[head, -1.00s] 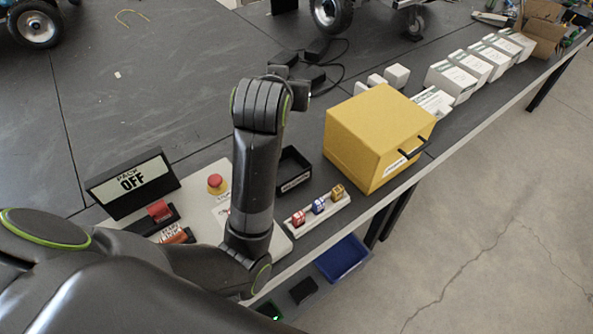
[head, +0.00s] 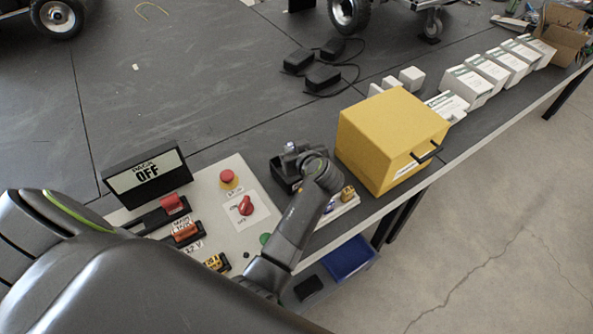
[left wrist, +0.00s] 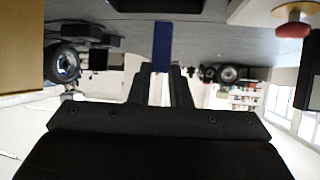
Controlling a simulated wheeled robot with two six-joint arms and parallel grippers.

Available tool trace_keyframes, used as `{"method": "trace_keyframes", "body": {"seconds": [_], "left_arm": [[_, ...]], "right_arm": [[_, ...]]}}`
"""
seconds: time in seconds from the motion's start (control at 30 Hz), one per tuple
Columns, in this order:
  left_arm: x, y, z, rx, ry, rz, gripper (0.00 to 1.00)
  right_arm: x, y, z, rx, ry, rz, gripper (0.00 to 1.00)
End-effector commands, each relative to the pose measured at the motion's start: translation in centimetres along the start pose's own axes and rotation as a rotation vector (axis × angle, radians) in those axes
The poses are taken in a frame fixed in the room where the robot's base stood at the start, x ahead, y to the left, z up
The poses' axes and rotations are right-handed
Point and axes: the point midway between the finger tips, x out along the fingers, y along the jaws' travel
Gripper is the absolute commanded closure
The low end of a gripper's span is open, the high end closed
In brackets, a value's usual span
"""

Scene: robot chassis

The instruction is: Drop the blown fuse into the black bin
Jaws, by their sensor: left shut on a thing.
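My left gripper (head: 291,150) is over the small black bin (head: 279,174) and partly hides it. In the left wrist view the fingers (left wrist: 162,92) are shut on a dark blue piece (left wrist: 162,45), which looks like a fuse; no marking shows on it to tell whether it is blown. In the head view the held piece is too small and covered to make out. My right gripper is in neither view.
A white fuse tray, partly behind my arm, has a yellow fuse (head: 347,193). The yellow box (head: 393,125) stands right of the bin. The panel (head: 213,218) has a red stop button (head: 228,177) and a red knob (head: 245,205). A sign (head: 147,177) reads OFF.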

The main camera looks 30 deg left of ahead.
Motion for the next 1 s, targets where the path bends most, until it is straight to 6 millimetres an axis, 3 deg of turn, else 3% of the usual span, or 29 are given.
{"method": "trace_keyframes", "body": {"seconds": [0.33, 0.73, 0.77, 0.93, 1.0], "left_arm": [[2.1, -0.1, 3.9, 0.001, -0.002, -0.001, 1.0], [2.4, -0.1, 4.4, 0.001, -0.001, 0.0, 1.0], [2.4, -0.1, 4.4, 0.001, -0.001, 0.0, 0.79], [2.4, -0.1, 4.4, 0.001, -0.001, 0.0, 0.57], [2.4, -0.1, 4.4, 0.001, -0.001, 0.0, 0.57]], "right_arm": [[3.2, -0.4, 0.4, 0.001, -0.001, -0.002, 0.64], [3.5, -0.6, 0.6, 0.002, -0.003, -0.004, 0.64], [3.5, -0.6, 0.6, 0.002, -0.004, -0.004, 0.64], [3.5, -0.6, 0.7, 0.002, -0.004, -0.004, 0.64], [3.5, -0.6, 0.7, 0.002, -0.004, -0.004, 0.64]]}}
